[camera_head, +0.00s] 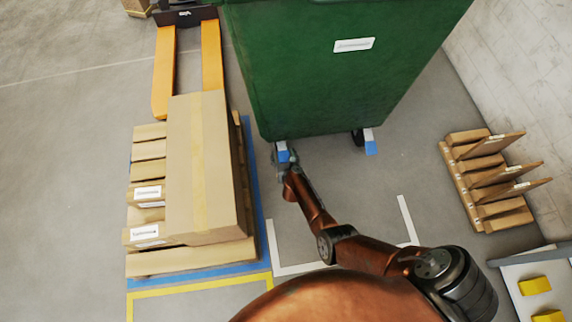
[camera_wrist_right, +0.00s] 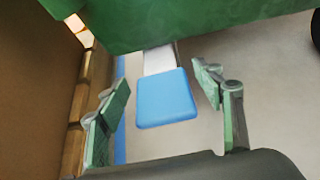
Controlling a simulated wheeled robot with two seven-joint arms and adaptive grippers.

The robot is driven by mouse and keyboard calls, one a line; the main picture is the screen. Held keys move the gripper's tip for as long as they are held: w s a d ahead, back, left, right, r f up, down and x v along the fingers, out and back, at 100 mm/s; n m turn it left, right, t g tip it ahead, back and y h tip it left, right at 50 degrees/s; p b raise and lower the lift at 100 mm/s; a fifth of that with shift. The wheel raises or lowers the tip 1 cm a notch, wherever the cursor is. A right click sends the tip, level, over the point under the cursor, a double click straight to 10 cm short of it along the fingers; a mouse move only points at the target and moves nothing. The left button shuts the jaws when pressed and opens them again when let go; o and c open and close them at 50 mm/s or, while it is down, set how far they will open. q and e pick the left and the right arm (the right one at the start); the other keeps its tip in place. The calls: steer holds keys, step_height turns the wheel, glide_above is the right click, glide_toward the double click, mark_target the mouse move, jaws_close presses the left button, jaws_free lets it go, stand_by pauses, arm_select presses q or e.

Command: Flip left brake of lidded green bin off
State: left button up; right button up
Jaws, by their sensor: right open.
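The green bin (camera_head: 330,70) stands at the top middle of the head view, its lower edge above two casters. Its left brake is a blue pedal (camera_head: 282,152) under the bin's near left corner. The right caster has a similar blue pedal (camera_head: 370,148). My right gripper (camera_head: 285,160) is at the left pedal. In the right wrist view the left brake pedal (camera_wrist_right: 166,98) lies between the open fingers of my right gripper (camera_wrist_right: 165,105), with a gap on each side. The bin's underside (camera_wrist_right: 170,22) is just above. The bin's lid is out of view. My left gripper is not in view.
The floor between is clear.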

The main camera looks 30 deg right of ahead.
steer(key=shift+s+r, duration=0.35)
steer(key=shift+s, duration=0.05)
steer(key=s+a, duration=0.4)
steer(key=s, duration=0.7)
steer(key=shift+a, duration=0.2)
steer(key=shift+r, duration=0.1)
